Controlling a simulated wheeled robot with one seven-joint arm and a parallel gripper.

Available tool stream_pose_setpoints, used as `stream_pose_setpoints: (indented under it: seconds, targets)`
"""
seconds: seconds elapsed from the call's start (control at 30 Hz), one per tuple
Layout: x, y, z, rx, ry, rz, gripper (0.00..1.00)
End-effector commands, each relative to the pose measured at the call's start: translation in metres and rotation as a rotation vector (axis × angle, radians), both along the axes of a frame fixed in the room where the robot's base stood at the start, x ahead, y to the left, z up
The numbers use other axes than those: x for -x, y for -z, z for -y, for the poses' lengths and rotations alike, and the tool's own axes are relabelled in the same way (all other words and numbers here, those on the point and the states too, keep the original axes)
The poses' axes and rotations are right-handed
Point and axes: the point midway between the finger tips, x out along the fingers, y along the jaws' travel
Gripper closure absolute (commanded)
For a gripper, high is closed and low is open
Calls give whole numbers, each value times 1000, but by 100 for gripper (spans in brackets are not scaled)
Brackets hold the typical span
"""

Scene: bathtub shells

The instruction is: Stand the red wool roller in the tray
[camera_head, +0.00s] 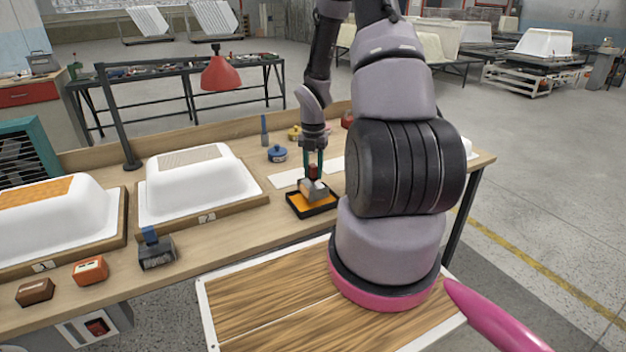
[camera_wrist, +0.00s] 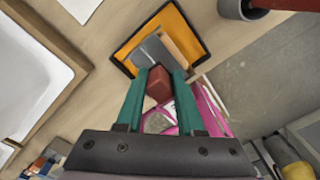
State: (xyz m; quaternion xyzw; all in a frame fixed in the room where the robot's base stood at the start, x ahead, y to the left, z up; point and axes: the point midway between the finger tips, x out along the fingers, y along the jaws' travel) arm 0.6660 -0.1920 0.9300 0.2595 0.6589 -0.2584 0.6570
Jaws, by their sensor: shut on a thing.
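The red wool roller (camera_head: 314,190) has a red grip and a grey and beige body. My gripper (camera_head: 313,168) points down with its green fingers shut on the red grip. The tray (camera_head: 298,212) is black-rimmed with an orange inside, on the workbench. The roller's body is over the tray, roughly upright; I cannot tell whether it touches the tray floor. In the wrist view, the red grip (camera_wrist: 159,84) is between the fingertips of my gripper (camera_wrist: 158,76), and the body covers the middle of the tray (camera_wrist: 184,18).
White tub shells (camera_head: 195,190) stand on boards to the left. A grey block with a blue grip (camera_head: 156,250) and an orange box (camera_head: 90,270) lie at the front edge. A blue pot (camera_head: 277,154) is behind the tray. A red lamp (camera_head: 220,75) hangs over the back.

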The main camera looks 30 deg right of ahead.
Motion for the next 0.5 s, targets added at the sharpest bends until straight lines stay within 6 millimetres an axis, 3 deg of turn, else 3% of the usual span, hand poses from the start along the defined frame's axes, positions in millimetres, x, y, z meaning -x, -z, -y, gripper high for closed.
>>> stream_pose_setpoints:
  seconds: [0.2, 0.5]
  targets:
    - [1, 29, -1, 0, -2, -3, 100]
    - [0, 31, 0, 0, -1, 0, 100]
